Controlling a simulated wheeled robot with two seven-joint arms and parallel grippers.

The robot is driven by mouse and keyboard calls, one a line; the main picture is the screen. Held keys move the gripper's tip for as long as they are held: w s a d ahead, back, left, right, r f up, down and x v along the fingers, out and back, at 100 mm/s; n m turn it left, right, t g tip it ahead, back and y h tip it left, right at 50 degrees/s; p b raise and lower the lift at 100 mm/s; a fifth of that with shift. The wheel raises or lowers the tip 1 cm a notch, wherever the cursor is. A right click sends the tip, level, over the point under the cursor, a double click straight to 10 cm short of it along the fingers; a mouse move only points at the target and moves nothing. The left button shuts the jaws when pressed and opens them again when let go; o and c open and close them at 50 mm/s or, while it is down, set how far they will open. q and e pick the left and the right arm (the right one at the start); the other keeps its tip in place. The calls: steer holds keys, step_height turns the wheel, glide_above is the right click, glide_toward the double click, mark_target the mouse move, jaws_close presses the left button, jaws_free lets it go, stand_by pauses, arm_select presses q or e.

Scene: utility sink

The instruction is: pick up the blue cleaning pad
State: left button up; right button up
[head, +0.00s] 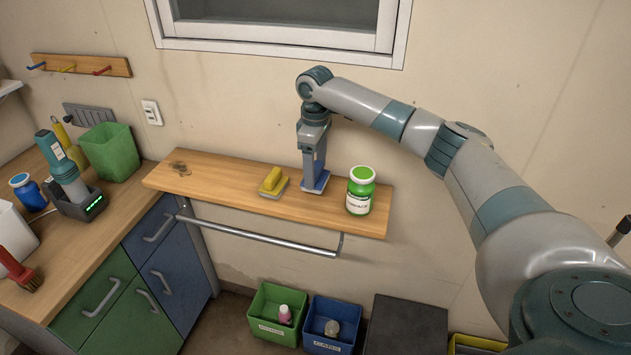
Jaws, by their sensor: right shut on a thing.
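The blue cleaning pad (318,182) is at the wooden wall shelf (225,187), between a yellow cleaning pad and a green jar. It has a blue upper part and a pale base. My right gripper (315,163) points straight down from above and is shut on the blue pad. Its fingers hide part of the pad. I cannot tell whether the pad's base touches the shelf or is slightly above it. My left gripper is not in view.
The yellow cleaning pad (272,181) lies left of the blue one. The green jar (361,190) stands close on the right. A metal rail (262,240) runs under the shelf. Green (262,325) and blue (320,342) bins stand below. The shelf's left part is mostly clear.

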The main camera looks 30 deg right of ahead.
step_height(320, 180, up, 4)
steer(key=shift+r+b, duration=0.1)
steer(key=shift+b, duration=0.5)
steer(key=shift+r, duration=0.65)
steer(key=o, duration=0.5)
steer(key=shift+c, duration=0.2)
steer(key=c, duration=0.3)
steer(key=shift+s+a+f, duration=0.15)
steer(key=shift+a, duration=0.25)
steer(key=s+a+f+m+b, duration=0.1)
steer(key=s+a+f+m, duration=0.1)
steer(key=s+a, duration=0.5)
steer(key=s+a+f+m+b, duration=0.2)
steer(key=s+a+f+m, duration=0.1)
steer(key=s+a, duration=0.4)
steer(key=s+a+f+m+b, duration=0.1)
steer(key=s+a+f+m, duration=0.1)
steer(key=s+a, duration=0.5)
steer(key=shift+s+a+f+b, duration=0.1)
steer(key=shift+s+f+b, duration=0.3)
steer(key=shift+s, duration=0.65)
